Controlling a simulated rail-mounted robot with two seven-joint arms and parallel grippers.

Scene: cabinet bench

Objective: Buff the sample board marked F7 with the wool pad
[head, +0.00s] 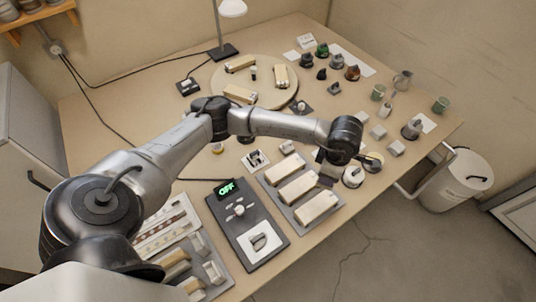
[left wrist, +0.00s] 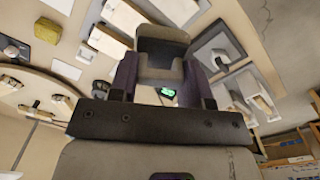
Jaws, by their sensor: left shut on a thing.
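My left gripper (left wrist: 160,70) is shut on a grey-brown block (left wrist: 163,42), seen close in the left wrist view. The block is probably the wool pad, but I cannot tell for sure. In the head view my left arm reaches right across the bench, and its wrist hides most of the gripper. Pale wooden boards (head: 297,187) lie side by side on a grey tray (head: 272,188) below that wrist. More boards (head: 240,64) lie on a round turntable (head: 222,82) at the back. No F7 mark is readable. My right gripper is in neither view.
A dark control panel (head: 247,228) with a green OFF display (head: 226,189) stands left of the tray. Small dark-topped pots, mugs (head: 441,104) and blocks crowd the right side. A lamp (head: 223,50) stands at the back. A white bin (head: 458,180) is beyond the right edge.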

